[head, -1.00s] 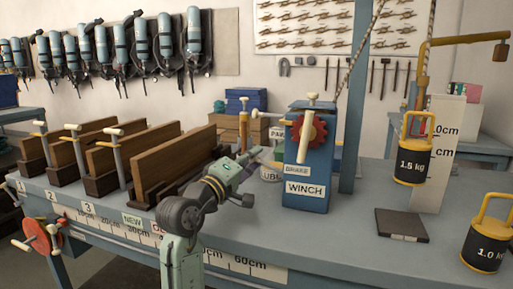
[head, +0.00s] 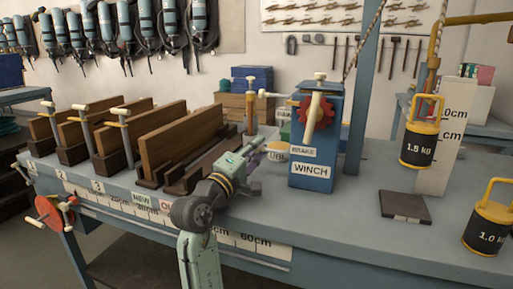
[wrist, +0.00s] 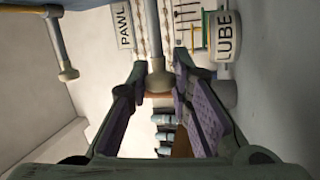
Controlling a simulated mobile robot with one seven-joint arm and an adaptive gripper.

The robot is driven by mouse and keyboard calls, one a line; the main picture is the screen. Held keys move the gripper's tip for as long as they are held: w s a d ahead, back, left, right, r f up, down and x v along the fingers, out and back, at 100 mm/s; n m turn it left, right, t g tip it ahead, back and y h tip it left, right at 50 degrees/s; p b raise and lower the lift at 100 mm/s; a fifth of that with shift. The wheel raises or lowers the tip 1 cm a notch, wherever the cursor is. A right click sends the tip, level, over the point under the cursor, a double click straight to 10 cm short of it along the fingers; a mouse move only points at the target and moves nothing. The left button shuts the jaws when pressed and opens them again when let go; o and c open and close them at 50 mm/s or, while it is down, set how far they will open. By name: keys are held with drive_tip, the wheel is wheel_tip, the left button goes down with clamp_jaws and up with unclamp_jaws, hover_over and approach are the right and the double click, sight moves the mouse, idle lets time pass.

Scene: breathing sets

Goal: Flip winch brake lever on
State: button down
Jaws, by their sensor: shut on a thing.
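The blue winch box (head: 316,110) stands upright on the bench, with a red toothed wheel (head: 327,113) and a pale handle on its front. Its BRAKE label (head: 302,150) sits above the WINCH label. My gripper (head: 257,148) is just left of the box, low beside it. In the wrist view my gripper (wrist: 160,82) has its fingers on either side of a pale rod with a round knob, the lever (wrist: 157,76), and is shut on it. A second knobbed rod (wrist: 68,74) shows apart, at the left. The held lever is hard to make out in the head view.
A LUBE can (wrist: 222,38) stands close behind the gripper. Wooden boards (head: 200,135) in holders line the bench to the left. Weights, 1.5 kg (head: 420,148) and 1.0 kg (head: 487,228), are at the right.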

drive_tip(key=shift+f, duration=0.2)
drive_tip(key=c, duration=1.4)
unclamp_jaws()
drive_tip(key=shift+r, duration=0.1)
drive_tip(key=shift+s, duration=0.1)
drive_tip(key=shift+s+a, duration=0.2)
drive_tip(key=shift+s, duration=0.05)
drive_tip(key=v, duration=0.4)
drive_tip(key=r+v, duration=0.1)
drive_tip(key=v, duration=0.4)
drive_tip(key=r+v, duration=0.1)
drive_tip(key=v, duration=0.4)
drive_tip(key=shift+s+a+r, duration=0.15)
